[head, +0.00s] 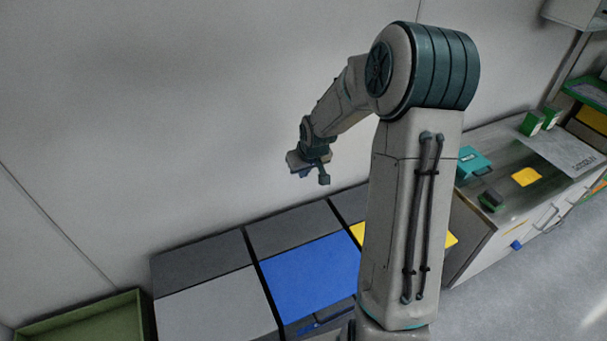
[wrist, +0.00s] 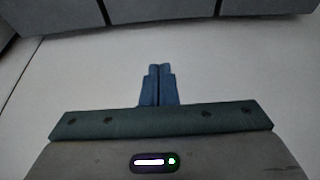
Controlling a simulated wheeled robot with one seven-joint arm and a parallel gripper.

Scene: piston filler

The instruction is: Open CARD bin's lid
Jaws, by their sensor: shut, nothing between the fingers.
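A row of bins stands against the wall in the head view, with a light grey lid (head: 215,308), a blue lid (head: 310,275) and a yellow lid (head: 357,232), the last partly hidden behind my arm. All the lids that show look shut. No CARD label is readable, so I cannot tell which bin it is. My gripper (head: 324,180) is up in the air near the wall, above and apart from the bins. In the wrist view its blue fingers (wrist: 158,68) are together and empty, in front of a pale surface.
Dark grey panels (head: 203,259) lie behind the coloured lids. A green open box (head: 85,322) is at the lower left. A counter (head: 490,221) at right holds a teal case (head: 472,163) and a yellow sheet (head: 526,177). The air around my gripper is clear.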

